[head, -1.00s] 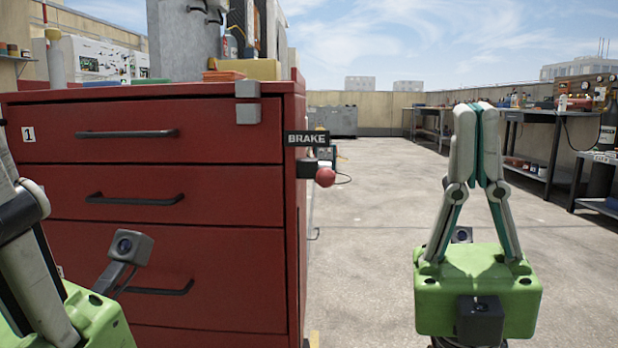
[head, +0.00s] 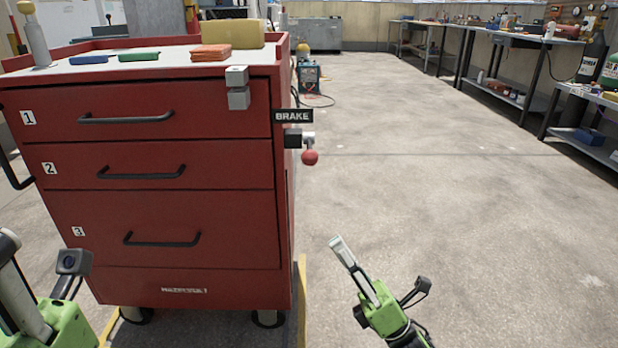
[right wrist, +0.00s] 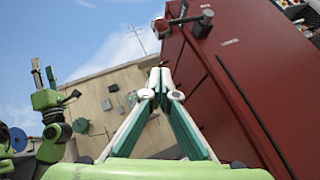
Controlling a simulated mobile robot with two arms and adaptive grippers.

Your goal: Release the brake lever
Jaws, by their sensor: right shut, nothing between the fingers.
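The brake lever, with a red ball knob (head: 310,157), sticks out from a black bracket (head: 293,138) on the right side of the red tool cart, below the BRAKE sign (head: 292,116). The knob also shows at the top of the right wrist view (right wrist: 160,23). My right gripper (head: 337,243) is shut and empty, below and slightly right of the knob, clear of it. In the right wrist view its fingertips (right wrist: 160,72) meet. My left gripper (head: 8,250) is partly in frame at the lower left; its fingertips are not clear.
The red cart (head: 160,285) has numbered drawers and stands on casters. A sponge-like yellow block (head: 232,34) and coloured cloths (head: 225,51) lie on top. A grey latch (head: 238,88) is at its upper right corner. Open floor lies to the right, with workbenches (head: 490,28) beyond.

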